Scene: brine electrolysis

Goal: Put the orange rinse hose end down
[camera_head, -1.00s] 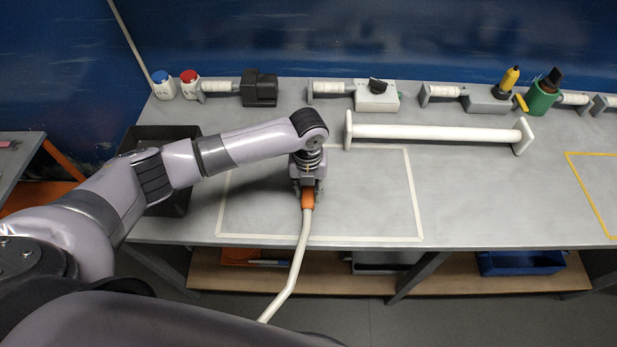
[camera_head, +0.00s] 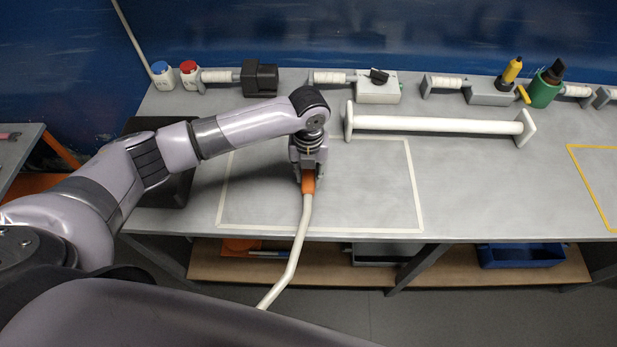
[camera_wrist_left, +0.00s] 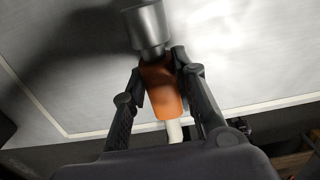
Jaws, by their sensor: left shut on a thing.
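The orange rinse hose end (camera_head: 308,183) is held in my left gripper (camera_head: 307,172), above the white-outlined rectangle on the grey bench. Its pale hose (camera_head: 297,245) hangs over the bench's front edge. In the left wrist view the orange grip (camera_wrist_left: 163,90) sits between the two dark fingers of my left gripper (camera_wrist_left: 160,72), which are shut on it. A grey metal nozzle (camera_wrist_left: 147,28) points toward the bench top. I cannot tell whether the nozzle touches the bench. My right gripper is not in view.
A white rail (camera_head: 436,125) stands behind the outline. Blue-capped (camera_head: 162,75) and red-capped (camera_head: 190,74) bottles, a black block (camera_head: 259,78), a switch box (camera_head: 378,90) and a green holder (camera_head: 545,90) line the back. A black bin (camera_head: 178,190) is at left. The outlined area (camera_head: 370,190) is clear to the right.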

